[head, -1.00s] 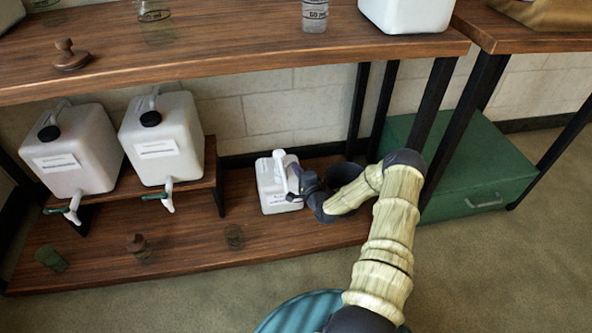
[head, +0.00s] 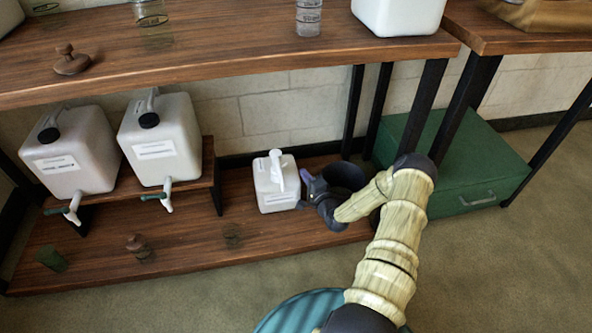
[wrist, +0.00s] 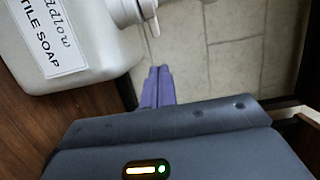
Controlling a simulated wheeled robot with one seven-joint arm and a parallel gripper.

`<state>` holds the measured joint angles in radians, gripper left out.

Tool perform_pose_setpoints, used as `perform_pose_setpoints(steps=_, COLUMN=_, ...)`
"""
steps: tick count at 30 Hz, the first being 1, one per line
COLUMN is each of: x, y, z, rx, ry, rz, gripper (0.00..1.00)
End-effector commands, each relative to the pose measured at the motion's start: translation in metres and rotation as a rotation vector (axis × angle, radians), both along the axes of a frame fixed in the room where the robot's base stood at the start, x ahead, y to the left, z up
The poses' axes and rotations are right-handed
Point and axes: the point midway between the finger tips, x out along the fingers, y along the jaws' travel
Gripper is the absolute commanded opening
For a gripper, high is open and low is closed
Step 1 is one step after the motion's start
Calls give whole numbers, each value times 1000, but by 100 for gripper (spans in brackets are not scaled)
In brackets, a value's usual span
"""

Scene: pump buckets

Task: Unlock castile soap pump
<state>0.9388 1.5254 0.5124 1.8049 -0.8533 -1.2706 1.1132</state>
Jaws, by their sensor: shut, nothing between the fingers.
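The castile soap jug (head: 277,194) is a white, boxy container standing upright on the lower wooden shelf. In the wrist view the jug (wrist: 88,25) is at upper left, its label partly readable as "TILE SOAP". Its white pump (head: 277,165) stands on top, with the spout pointing down toward the front right. Part of the pump (wrist: 135,10) shows at the top of the wrist view, cut off by the edge. My gripper (wrist: 157,85) is shut and empty, its purple fingers just below and right of the pump, apart from it. In the head view it is right beside the jug.
Two larger white jugs with taps (head: 72,160) (head: 162,145) stand on a small riser at left. Black shelf legs (head: 354,108) and a green box (head: 470,170) are close to my arm at right.

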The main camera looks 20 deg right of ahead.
Motion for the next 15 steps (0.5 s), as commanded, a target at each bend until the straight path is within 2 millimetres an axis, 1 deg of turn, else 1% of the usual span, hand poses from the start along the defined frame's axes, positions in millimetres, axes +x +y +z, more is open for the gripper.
perform_pose_setpoints(steps=1, x=-10, y=-6, z=6, rx=3, ry=4, rz=-4, gripper=0)
perform_pose_setpoints(steps=9, x=-55, y=-20, z=5, rx=3, ry=2, rz=11, gripper=0)
perform_pose_setpoints(steps=12, x=-66, y=-26, z=4, rx=2, ry=1, rz=13, gripper=0)
perform_pose_setpoints(steps=15, x=-73, y=-29, z=2, rx=2, ry=0, rz=14, gripper=0)
